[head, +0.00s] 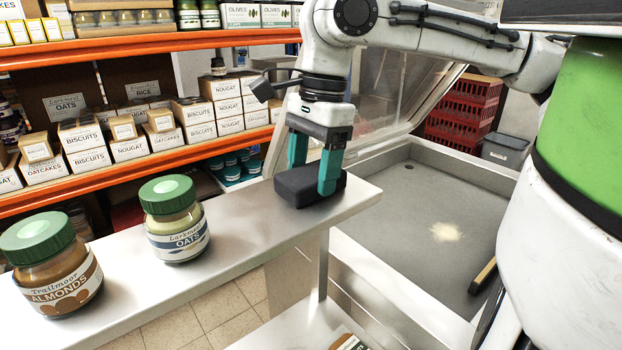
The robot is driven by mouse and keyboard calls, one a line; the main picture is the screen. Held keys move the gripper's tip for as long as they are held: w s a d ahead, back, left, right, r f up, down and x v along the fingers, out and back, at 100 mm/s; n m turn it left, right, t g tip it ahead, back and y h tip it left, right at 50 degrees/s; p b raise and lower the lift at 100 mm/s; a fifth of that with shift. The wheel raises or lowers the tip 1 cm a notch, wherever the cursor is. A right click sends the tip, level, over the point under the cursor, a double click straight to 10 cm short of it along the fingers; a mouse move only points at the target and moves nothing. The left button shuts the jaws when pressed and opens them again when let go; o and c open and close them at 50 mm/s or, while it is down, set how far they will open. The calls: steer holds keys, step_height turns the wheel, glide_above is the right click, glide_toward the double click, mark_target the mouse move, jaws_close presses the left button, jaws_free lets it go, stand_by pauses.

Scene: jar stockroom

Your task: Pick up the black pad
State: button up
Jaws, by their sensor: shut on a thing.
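The black pad (297,190) is a dark block with rounded edges near the right end of the pale counter (250,228). My gripper (310,184) points down over it, with teal fingers on either side. The right finger covers part of the pad's near face, and the left finger reaches behind it. The gripper is shut on the pad. The pad's underside is hidden, and I cannot tell whether it touches the counter or is just above it.
A jar of oats (174,222) and a jar of almonds (50,265) stand on the counter to the left. Orange-edged shelves (150,160) with boxes are behind. A grey basin (430,200) with a raised clear cover (385,90) lies to the right. Red crates (465,110) stand beyond.

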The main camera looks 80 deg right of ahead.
mark_target(311, 173)
steer(key=shift+r, duration=0.5)
step_height(311, 173, up, 2)
steer(key=shift+s+r+b, duration=0.15)
steer(key=shift+r+b, duration=0.1)
steer(key=shift+b, duration=0.2)
steer(key=s+a+r+b, duration=0.1)
steer(key=s+r+b, duration=0.1)
steer(key=s+r, duration=0.7)
steer(key=s, duration=0.4)
steer(key=shift+s+a+r, duration=0.25)
steer(key=shift+s+a, duration=0.05)
